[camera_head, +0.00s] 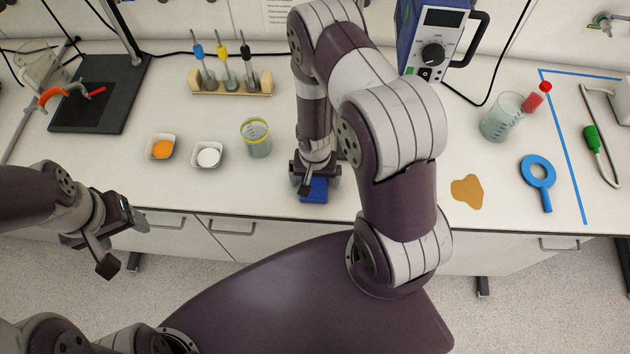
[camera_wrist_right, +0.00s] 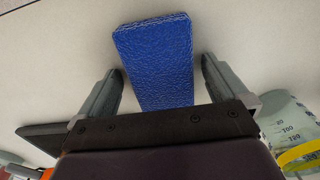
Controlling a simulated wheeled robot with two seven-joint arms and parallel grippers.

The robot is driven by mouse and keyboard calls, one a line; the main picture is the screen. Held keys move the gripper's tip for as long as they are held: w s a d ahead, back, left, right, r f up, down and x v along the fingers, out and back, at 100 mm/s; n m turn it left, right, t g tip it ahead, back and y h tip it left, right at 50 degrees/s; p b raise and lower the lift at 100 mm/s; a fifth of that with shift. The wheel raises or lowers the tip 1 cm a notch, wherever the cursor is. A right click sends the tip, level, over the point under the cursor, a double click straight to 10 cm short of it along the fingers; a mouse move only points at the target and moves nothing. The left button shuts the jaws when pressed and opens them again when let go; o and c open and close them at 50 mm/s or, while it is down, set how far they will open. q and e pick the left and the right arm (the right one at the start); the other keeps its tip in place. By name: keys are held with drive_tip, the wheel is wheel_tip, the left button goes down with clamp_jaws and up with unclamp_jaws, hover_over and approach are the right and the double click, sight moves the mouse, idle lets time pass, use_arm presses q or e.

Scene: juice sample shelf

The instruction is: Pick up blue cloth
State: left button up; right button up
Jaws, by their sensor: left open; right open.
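The blue cloth (camera_head: 314,190) lies on the white bench near its front edge, partly hidden under my right gripper in the head view. In the right wrist view the blue cloth (camera_wrist_right: 158,62) is a flat, textured rectangle between the two fingers, with a gap on each side. My right gripper (camera_wrist_right: 162,82) is open and points down at the cloth; it also shows in the head view (camera_head: 310,185). My left gripper (camera_head: 122,238) is open and empty, in front of the bench's front edge at the left.
A beaker with a yellow rim (camera_head: 257,138) stands just left of my right gripper. Two small dishes, one with orange (camera_head: 162,148) and one with white (camera_head: 208,156) contents, sit further left. A brown spill (camera_head: 467,190) and a blue ring-shaped tool (camera_head: 537,172) lie to the right.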

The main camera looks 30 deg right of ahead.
sight(315, 179)
drive_tip(key=shift+w, duration=0.1)
drive_tip(key=shift+c, duration=1.2)
drive_tip(key=shift+a, duration=0.1)
drive_tip(key=c, duration=0.8)
drive_tip(key=shift+r, duration=0.1)
wheel_tip(315, 179, up, 5)
drive_tip(key=shift+f+p, duration=0.1)
drive_tip(key=shift+p, duration=0.75)
drive_tip(key=d+r+p, duration=0.1)
drive_tip(key=d+r, duration=0.1)
drive_tip(key=d, duration=0.1)
drive_tip(key=s+d+r+p, duration=0.1)
drive_tip(key=d+r+p, duration=0.1)
drive_tip(key=d, duration=0.2)
drive_tip(key=s+d+r+p, duration=0.1)
drive_tip(key=d+r, duration=0.1)
drive_tip(key=d, duration=0.2)
drive_tip(key=shift+s+d+r, duration=0.1)
drive_tip(key=shift+s+d, duration=0.1)
drive_tip(key=shift+d, duration=0.05)
